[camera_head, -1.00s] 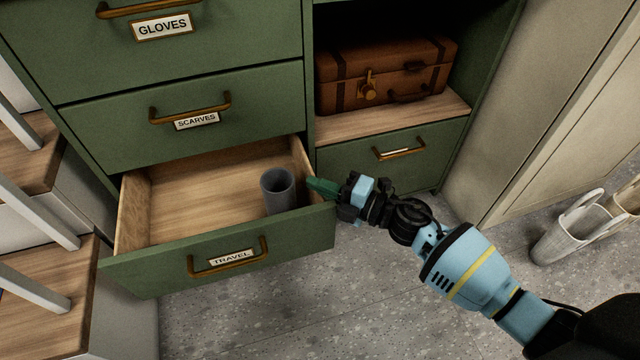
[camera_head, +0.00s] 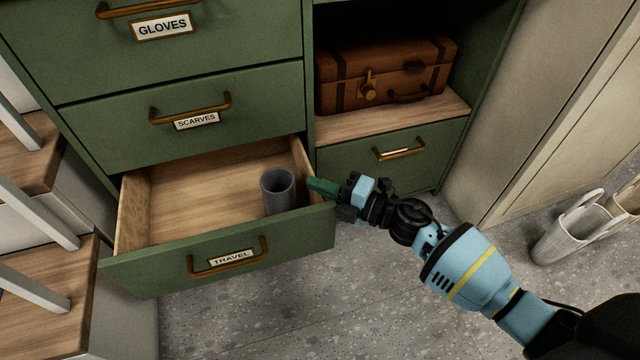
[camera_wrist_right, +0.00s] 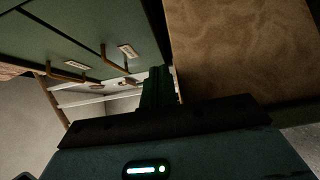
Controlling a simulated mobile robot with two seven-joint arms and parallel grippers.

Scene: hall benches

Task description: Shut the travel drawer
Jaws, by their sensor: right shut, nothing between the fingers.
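The travel drawer (camera_head: 170,266) is the lowest green drawer on the left, with a brass handle (camera_head: 228,260) and a TRAVEL label. It stands well open. A grey cup (camera_head: 278,190) stands upright inside it near its right side. My right gripper (camera_head: 322,187) is at the drawer's right side wall, close to the front panel's right end. Its green fingers are shut with nothing between them; I cannot tell whether they touch the drawer. In the right wrist view the fingers (camera_wrist_right: 158,88) show beside a wooden surface. My left gripper is not in view.
Above are the scarves drawer (camera_head: 130,130) and gloves drawer (camera_head: 90,45), both shut. A brown suitcase (camera_head: 385,75) sits in the open shelf on the right, over another shut drawer (camera_head: 430,160). The floor (camera_head: 380,310) in front is clear.

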